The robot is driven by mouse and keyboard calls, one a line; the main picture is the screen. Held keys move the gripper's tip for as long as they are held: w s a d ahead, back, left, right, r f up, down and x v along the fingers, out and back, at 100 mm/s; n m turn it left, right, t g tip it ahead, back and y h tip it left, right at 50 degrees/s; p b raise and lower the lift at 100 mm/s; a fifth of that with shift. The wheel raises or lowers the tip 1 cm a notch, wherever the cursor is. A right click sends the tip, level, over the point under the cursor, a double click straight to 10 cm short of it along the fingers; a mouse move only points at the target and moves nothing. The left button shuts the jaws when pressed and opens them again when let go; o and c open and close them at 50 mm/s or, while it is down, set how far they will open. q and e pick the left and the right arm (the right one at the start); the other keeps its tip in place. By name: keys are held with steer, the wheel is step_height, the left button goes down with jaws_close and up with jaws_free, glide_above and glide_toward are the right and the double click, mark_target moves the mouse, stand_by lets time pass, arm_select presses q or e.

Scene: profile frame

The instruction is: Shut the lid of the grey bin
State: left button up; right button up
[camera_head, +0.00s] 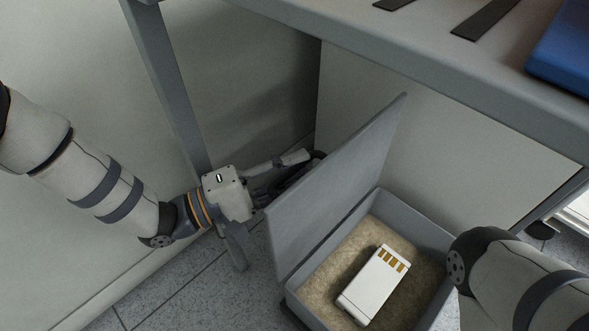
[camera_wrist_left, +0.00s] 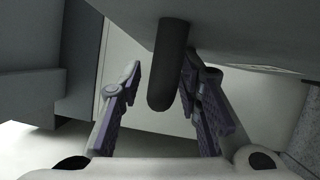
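The grey bin (camera_head: 413,217) stands on the floor at the lower right of the head view. Its lid (camera_head: 335,190) is up, tilted steeply along the bin's left side. My left gripper (camera_head: 287,172) is at the outer face of the lid, its fingertips partly hidden behind it. In the left wrist view my left gripper (camera_wrist_left: 161,68) has its fingers apart, with a dark rounded bar (camera_wrist_left: 173,70) between them. The bar hangs by the grey lid surface (camera_wrist_left: 240,30); a gap shows at least on its left. My right arm enters at the lower right; its gripper is out of frame.
A white block with gold stripes (camera_head: 374,284) lies on a beige filling (camera_head: 330,272) in the bin. A grey table (camera_head: 430,62) with a blue object (camera_head: 565,50) overhangs the bin. A table leg (camera_head: 168,85) stands behind my left wrist.

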arm_select(q)
steer(key=shift+d, duration=0.1)
steer(key=shift+w, duration=0.1)
jaws_close()
steer(key=shift+s+d+r, duration=0.15)
steer(key=shift+s, duration=0.05)
stand_by(0.4)
